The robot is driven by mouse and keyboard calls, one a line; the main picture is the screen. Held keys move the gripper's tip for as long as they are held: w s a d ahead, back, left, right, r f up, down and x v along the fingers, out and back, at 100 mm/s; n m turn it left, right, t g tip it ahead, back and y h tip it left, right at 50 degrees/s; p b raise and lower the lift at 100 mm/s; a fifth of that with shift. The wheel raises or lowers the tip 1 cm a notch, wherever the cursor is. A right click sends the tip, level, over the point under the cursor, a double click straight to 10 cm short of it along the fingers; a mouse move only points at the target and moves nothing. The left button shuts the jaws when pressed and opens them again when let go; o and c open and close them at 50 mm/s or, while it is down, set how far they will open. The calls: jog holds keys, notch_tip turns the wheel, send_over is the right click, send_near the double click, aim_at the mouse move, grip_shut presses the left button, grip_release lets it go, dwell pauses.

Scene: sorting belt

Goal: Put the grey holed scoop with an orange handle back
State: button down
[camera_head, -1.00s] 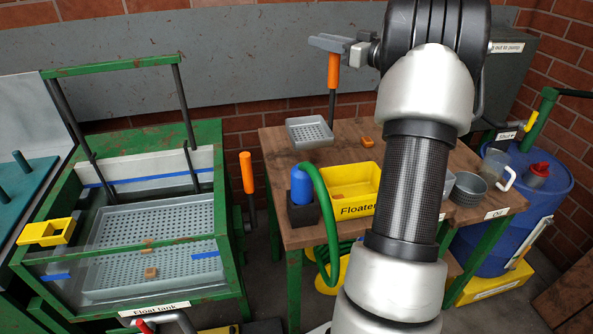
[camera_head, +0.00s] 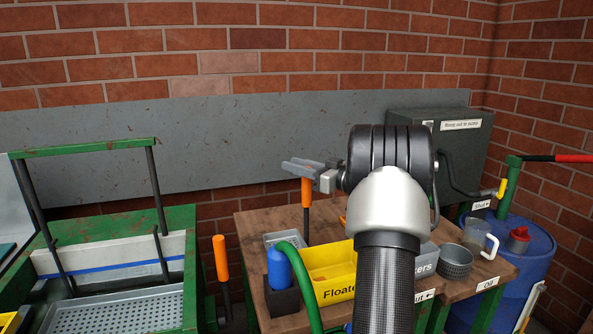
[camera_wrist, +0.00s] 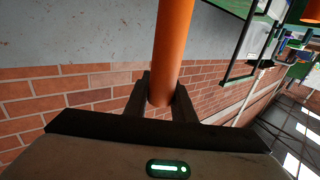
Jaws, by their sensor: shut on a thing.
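The grey holed scoop (camera_head: 287,239) has an upright orange handle (camera_head: 306,193) and a dark rod below it. My gripper (camera_head: 303,166) is shut on the top part of this handle. The pan is over or on the wooden table, partly hidden behind the green hose and blue bottle; I cannot tell whether it touches the table. In the wrist view, the orange handle (camera_wrist: 171,50) stands between the two dark fingers of my gripper (camera_wrist: 162,82). The pan is out of that view.
The blue bottle (camera_head: 281,268) with its green hose (camera_head: 305,266) and the yellow Floaters bin (camera_head: 328,264) stand close to the scoop. A second orange handle (camera_head: 221,258) stands beside the green float tank (camera_head: 110,246). A grey cup (camera_head: 455,262) and a clear jug (camera_head: 478,238) are at right.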

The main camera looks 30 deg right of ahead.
jog(key=c, duration=1.5)
grip_release()
jog(key=shift+s, duration=0.1)
jog(key=p+v, duration=0.1)
jog(key=v, duration=1)
jog(key=shift+s+d+p, duration=0.2)
jog(key=shift+s+p, duration=0.1)
jog(key=shift+s, duration=0.05)
